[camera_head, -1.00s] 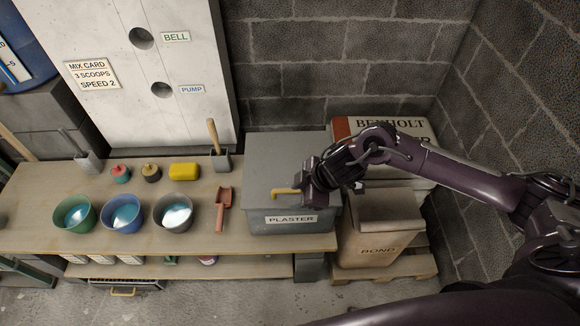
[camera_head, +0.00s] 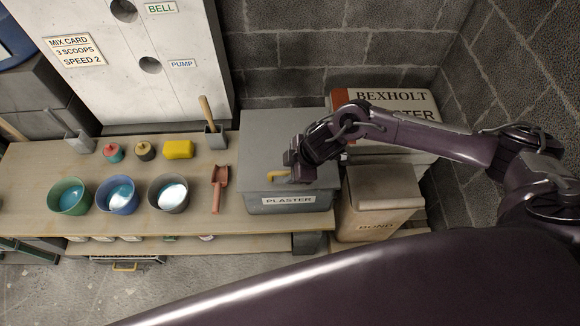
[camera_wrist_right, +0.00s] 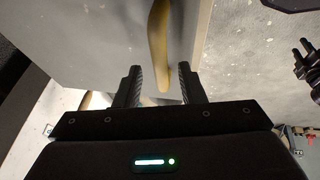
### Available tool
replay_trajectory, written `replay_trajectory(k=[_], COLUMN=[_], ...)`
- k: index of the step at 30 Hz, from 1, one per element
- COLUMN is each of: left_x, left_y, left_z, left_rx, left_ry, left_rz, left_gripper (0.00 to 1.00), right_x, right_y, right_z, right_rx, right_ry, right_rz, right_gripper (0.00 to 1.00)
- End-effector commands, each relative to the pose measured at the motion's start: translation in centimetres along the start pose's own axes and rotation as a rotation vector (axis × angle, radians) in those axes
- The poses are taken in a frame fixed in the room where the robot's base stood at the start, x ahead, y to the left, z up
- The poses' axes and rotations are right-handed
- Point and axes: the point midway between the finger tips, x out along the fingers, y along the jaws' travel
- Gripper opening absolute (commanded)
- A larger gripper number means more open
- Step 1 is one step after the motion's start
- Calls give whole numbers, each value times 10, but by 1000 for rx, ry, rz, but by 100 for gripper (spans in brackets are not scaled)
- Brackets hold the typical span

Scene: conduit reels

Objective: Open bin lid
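The grey bin (camera_head: 290,206) labelled PLASTER stands at the right end of the bench. Its flat grey lid (camera_head: 262,140) is down. A yellow handle (camera_head: 277,176) sits at the lid's front; it also shows in the right wrist view (camera_wrist_right: 158,45). My right gripper (camera_head: 293,172) is low over the lid at the handle's right end. In the right wrist view its fingers (camera_wrist_right: 160,88) are apart, with the handle's end between their tips and gaps on both sides.
Left of the bin are a red scoop (camera_head: 218,190), a grey bucket (camera_head: 168,194), a blue bucket (camera_head: 118,196) and a green bucket (camera_head: 69,197). A block wall (camera_head: 300,50) rises behind.

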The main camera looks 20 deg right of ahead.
Motion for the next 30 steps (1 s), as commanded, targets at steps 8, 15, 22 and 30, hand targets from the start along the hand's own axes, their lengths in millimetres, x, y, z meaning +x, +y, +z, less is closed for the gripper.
replay_trajectory(k=[8,15,22,30], left_x=[0,0,0,-7], left_y=[-2,1,2,2], left_z=[-17,-9,-6,-8], left_rx=[0,-1,-2,-2], left_ry=[26,14,9,11], left_rz=[-2,1,3,2], left_gripper=[36,36,36,36], right_x=[1,1,0,-6], right_y=[0,0,0,17], right_z=[0,0,0,-7], right_rx=[0,0,0,0], right_ry=[0,0,0,1], right_rz=[0,0,1,6], right_gripper=[31,0,0,0])
